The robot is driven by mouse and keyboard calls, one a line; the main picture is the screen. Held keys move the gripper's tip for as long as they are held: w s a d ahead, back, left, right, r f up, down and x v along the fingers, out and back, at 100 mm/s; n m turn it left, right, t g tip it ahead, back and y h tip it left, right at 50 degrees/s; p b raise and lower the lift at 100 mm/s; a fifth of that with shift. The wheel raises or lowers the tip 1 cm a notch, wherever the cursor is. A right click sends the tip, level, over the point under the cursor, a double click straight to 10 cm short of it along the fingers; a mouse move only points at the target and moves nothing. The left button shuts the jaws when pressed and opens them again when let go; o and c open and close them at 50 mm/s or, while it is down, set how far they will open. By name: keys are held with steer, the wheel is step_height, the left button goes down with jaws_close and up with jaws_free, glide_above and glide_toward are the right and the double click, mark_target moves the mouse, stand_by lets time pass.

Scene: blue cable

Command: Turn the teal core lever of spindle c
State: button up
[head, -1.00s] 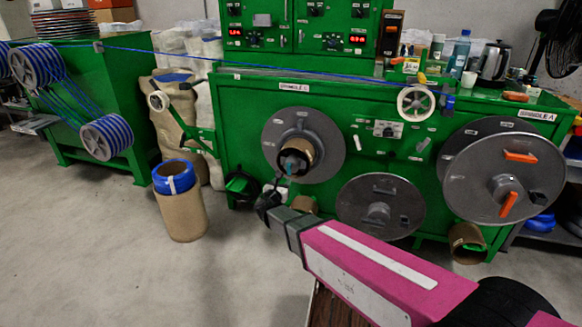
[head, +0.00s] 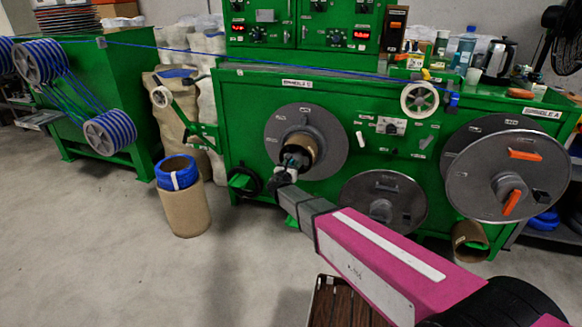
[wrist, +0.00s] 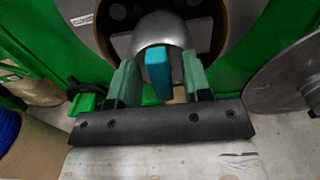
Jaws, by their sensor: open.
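Spindle C is the grey disc (head: 335,138) on the left front of the green machine, with a brown cardboard core (head: 313,147) around its hub. The teal core lever (wrist: 158,76) shows in the wrist view, in front of the rounded silver hub (wrist: 163,33) inside the core. My gripper (wrist: 158,85) is open, its two green fingers standing on either side of the lever, with a visible gap on each side. In the head view, my gripper (head: 289,172) is at the mouth of the core and hides most of the lever.
A lower grey disc (head: 408,206) sits right of my arm, and spindle A (head: 470,180) with orange levers is further right. A cardboard tube with blue wrap (head: 183,212) stands on the floor at left. The floor at lower left is clear.

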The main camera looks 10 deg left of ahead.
jaws_close()
steer(key=shift+m, duration=0.3)
steer(key=m, duration=0.4)
steer(key=shift+d, duration=0.25)
steer(key=m, duration=0.5)
steer(key=shift+d+f, duration=0.2)
steer(key=shift+d+f+m, duration=0.1)
steer(key=shift+f+m, duration=0.1)
steer(key=shift+m, duration=1.9)
steer(key=shift+d+f+m, duration=0.1)
steer(key=shift+f+m, duration=0.1)
steer(key=shift+m, duration=1.9)
